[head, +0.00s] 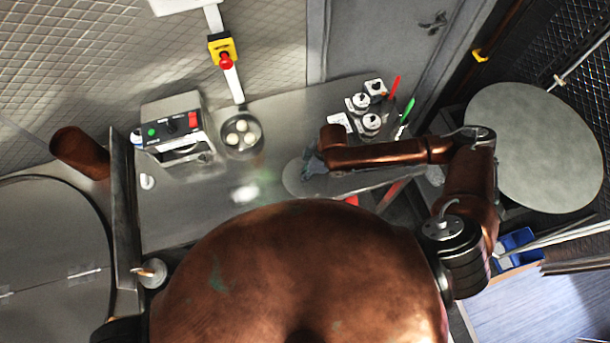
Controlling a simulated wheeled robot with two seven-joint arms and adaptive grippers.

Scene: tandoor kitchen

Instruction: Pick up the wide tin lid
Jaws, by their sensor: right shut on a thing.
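The wide tin lid (345,186) looks like a flat grey disc over the steel counter, partly covered by my right forearm. My right gripper (312,163) is at the lid's left part, on its upper side, and is shut on it. The fingertips are small and dark, so the exact place of the grip cannot be made out. Whether the lid touches the counter cannot be told. My left gripper is not in view.
A control box (172,125) and a bowl of pale balls (240,133) stand on the steel counter (190,215). Several small jars (371,123) and a green-handled tool (406,112) are behind my right arm. A large round grey disc (535,145) is at right.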

